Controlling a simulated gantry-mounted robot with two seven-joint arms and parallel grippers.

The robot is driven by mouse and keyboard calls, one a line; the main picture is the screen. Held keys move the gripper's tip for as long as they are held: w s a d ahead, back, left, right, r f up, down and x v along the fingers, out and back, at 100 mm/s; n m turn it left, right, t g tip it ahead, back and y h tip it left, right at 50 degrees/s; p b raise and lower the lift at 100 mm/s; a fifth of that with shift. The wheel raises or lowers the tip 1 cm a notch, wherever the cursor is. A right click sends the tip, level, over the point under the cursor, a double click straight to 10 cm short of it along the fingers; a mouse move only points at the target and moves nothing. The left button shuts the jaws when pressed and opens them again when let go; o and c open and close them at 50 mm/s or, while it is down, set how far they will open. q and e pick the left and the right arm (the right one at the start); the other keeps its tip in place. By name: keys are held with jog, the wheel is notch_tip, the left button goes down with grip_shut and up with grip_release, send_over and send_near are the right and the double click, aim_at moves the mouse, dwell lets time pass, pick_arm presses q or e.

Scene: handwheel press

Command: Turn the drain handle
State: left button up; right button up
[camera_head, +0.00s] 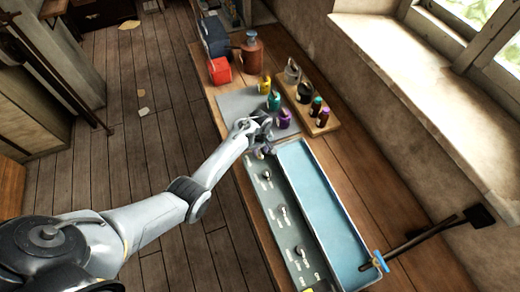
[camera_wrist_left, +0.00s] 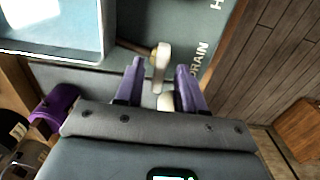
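The drain handle (camera_wrist_left: 160,65) is a pale lever on the grey control panel (camera_wrist_left: 75,78), beside the printed word DRAIN in the left wrist view. My left gripper (camera_wrist_left: 160,82) is open, with its two purple fingers apart and the handle showing between them. I cannot tell whether either finger touches it. In the head view my left gripper (camera_head: 264,149) is over the far end of the panel, just beyond a small lever (camera_head: 266,175). My right gripper is not in view.
A blue tray (camera_head: 318,205) runs along the panel's right side. Small bottles (camera_head: 273,101) stand beyond the gripper, some on a wooden board (camera_head: 329,124). A red box (camera_head: 219,70) sits farther back. A dark rod (camera_head: 420,236) crosses the tray's near right corner.

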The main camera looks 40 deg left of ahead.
pick_arm(q)
jog(key=shift+c, duration=0.4)
grip_shut()
